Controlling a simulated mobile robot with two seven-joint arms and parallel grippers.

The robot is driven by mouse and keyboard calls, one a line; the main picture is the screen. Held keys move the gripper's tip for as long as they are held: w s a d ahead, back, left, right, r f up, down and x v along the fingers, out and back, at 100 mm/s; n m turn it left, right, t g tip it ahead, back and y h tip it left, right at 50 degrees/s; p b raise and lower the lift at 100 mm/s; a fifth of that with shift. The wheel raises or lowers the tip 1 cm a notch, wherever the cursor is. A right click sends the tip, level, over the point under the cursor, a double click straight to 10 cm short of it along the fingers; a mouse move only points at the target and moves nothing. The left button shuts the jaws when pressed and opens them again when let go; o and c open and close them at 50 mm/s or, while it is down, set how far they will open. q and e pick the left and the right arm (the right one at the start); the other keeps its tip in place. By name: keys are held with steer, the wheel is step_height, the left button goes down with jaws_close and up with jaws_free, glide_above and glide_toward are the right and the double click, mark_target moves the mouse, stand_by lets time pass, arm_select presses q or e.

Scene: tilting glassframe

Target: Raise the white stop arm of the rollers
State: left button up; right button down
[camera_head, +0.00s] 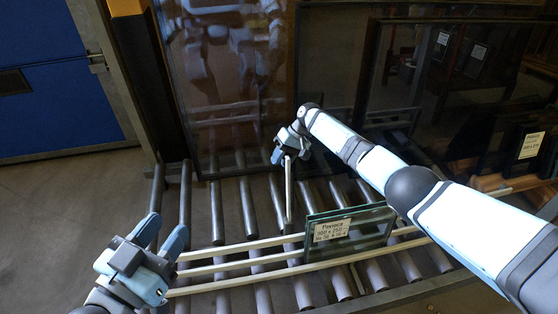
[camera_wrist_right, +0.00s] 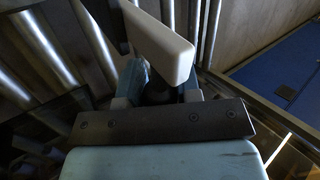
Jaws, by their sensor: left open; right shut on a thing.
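The white stop arm (camera_head: 288,192) is a slim pale bar among the rollers (camera_head: 248,207). In the head view it runs downward from my right gripper (camera_head: 287,155). My right gripper is shut on it near its upper end. In the right wrist view the stop arm's white, blunt end (camera_wrist_right: 165,48) sits between the fingers, which it partly hides. My left gripper (camera_head: 161,237) is open and empty over the left side of the rollers, apart from the stop arm.
A small labelled glass unit (camera_head: 375,228) stands upright on the pale strips (camera_head: 235,265) across the rollers, close right of the stop arm. Large glass panes (camera_head: 235,75) stand behind. A blue panel (camera_head: 50,110) is at far left. Floor at left is clear.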

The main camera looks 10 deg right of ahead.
steer(key=shift+w, duration=0.1)
steer(key=c, duration=0.8)
jaws_free()
steer(key=shift+w+a+f, duration=0.1)
steer(key=shift+a, duration=0.05)
arm_select(q)
steer(key=shift+w, duration=0.1)
steer(key=shift+r, duration=0.1)
arm_select(e)
steer(key=shift+d+r+p, duration=0.3)
steer(key=shift+r, duration=0.15)
arm_select(q)
steer(key=s+n+p, duration=0.1)
steer(key=p, duration=0.1)
steer(key=s+d+n+g+p, duration=0.1)
steer(key=n+p, duration=0.1)
steer(key=shift+s+d+r+y+p, duration=0.1)
steer(key=shift+s+r+y+p, duration=0.05)
steer(key=shift+y+p, duration=0.25)
arm_select(e)
steer(key=v, duration=1.3)
steer(key=shift+f, duration=0.1)
arm_select(q)
steer(key=shift+r, duration=0.1)
